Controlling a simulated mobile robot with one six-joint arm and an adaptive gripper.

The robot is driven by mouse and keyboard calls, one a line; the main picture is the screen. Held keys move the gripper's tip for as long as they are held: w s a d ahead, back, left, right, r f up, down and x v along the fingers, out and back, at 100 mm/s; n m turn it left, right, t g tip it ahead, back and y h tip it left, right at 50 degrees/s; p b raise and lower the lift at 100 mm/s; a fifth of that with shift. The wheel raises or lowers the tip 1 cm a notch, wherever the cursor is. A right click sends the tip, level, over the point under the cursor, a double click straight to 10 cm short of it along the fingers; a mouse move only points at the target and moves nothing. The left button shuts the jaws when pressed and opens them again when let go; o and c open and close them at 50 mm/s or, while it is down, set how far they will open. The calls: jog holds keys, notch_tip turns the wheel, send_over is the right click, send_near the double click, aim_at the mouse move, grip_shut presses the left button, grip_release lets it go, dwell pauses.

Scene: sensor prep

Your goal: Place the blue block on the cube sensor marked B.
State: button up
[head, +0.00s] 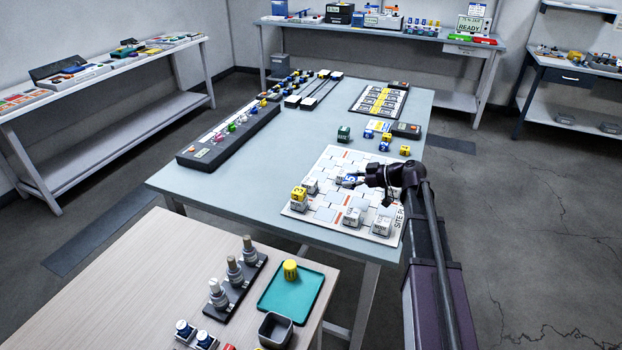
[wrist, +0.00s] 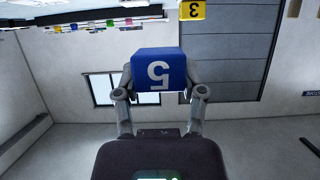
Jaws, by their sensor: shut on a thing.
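My gripper (head: 364,177) is shut on a blue block (head: 349,179) above the white site board (head: 325,226). In the wrist view my gripper (wrist: 160,92) has a finger on each side of the blue block (wrist: 158,62), whose white 5 shows upside down. Small grey cubes stand on the board: one near the block (head: 311,186), and two at the front right, a left one (head: 352,217) and a right one (head: 381,225). A yellow block (head: 299,192) sits on another at the left. Their letters are too small to read, so I cannot tell which is B.
Behind the board, a green block (head: 344,133), a yellow block (head: 405,150) and blue blocks lie on the table (head: 235,172). A long dark rack (head: 230,137) is at left. A nearer bench holds a teal tray (head: 305,290). The table's left front is clear.

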jog(key=b, duration=0.1)
send_over(310, 180)
jog(key=s, duration=0.1)
jog(key=shift+d+f, duration=0.45)
jog(key=shift+f, duration=0.2)
jog(key=shift+w+a, duration=0.3)
jog(key=shift+a, duration=0.05)
jog(key=shift+w+a+f+b, duration=0.15)
jog(key=shift+f+b, duration=0.15)
jog(key=shift+b, duration=0.15)
jog(key=shift+f+b, duration=1.5)
jog(key=shift+f, duration=0.05)
jog(key=shift+f, duration=0.1)
jog(key=o, duration=1)
